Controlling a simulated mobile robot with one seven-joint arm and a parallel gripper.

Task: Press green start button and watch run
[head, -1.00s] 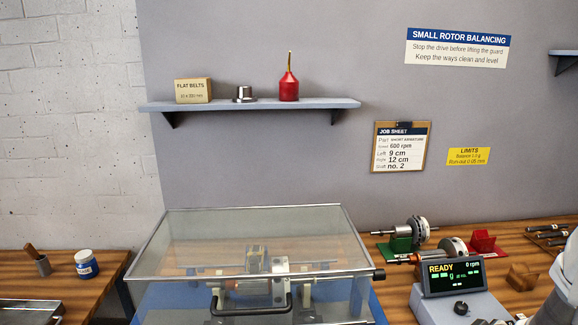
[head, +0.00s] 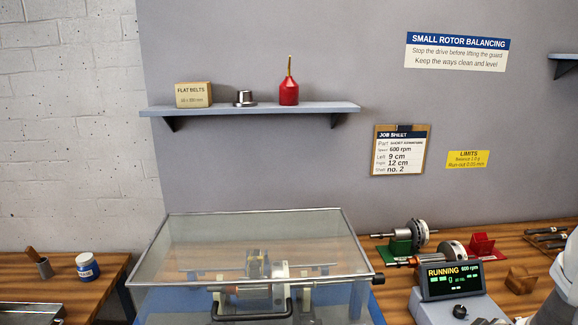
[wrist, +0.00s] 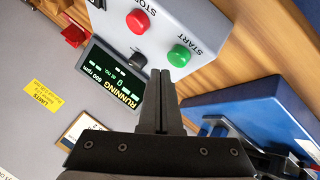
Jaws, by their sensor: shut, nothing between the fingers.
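The green start button (wrist: 179,55) is on the sloped grey face of the control box (head: 470,308), with a red stop button (wrist: 138,21) beside it. My gripper (wrist: 160,75) is shut and empty, its tips close to the green button in the wrist view; I cannot tell whether they touch it. The display (head: 452,280) reads RUNNING and 600 rpm; it also shows in the wrist view (wrist: 108,80). The balancing machine sits under a closed clear guard (head: 190,245), with a rotor (head: 257,285) seen dimly inside. In the head view the buttons are hidden.
A job sheet (head: 400,150) hangs on the wall.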

